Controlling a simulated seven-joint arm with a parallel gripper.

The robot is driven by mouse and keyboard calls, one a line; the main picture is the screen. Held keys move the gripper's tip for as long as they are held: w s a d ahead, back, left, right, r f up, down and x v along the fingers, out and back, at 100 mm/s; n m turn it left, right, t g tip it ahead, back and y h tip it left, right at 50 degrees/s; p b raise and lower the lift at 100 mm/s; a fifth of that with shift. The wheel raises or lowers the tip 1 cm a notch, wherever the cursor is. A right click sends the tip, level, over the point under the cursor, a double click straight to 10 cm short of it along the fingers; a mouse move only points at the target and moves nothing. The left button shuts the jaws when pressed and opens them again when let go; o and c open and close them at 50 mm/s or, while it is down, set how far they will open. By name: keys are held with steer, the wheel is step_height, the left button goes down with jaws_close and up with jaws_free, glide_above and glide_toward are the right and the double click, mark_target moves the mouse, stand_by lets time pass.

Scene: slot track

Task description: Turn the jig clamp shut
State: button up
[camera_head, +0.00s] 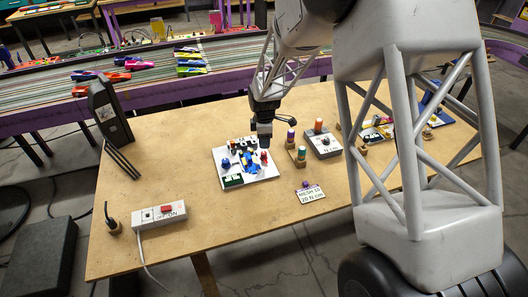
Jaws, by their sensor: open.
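A white jig plate (265,173) lies on the wooden table, with blue, red and dark parts on it. A blue piece (249,163) sits near its middle. I cannot tell at this size which part is the clamp or how it is turned. My gripper (264,143) points down over the back right part of the jig and hides some of it. Its fingers are small and dark here, with nothing visible between them. I cannot tell whether it touches anything.
Right of the jig stand wooden blocks with coloured pegs (291,136) and a grey "N cm" box (323,145). A "MESH 10 20 N cm" sign (310,192) lies in front. A switch box (159,213) and dark upright device (108,112) are left. The table's front middle is clear.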

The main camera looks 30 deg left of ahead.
mark_target(264, 153)
steer(key=shift+f, duration=3.4)
steer(key=shift+c, duration=0.3)
steer(key=c, duration=0.9)
steer(key=shift+o, duration=0.2)
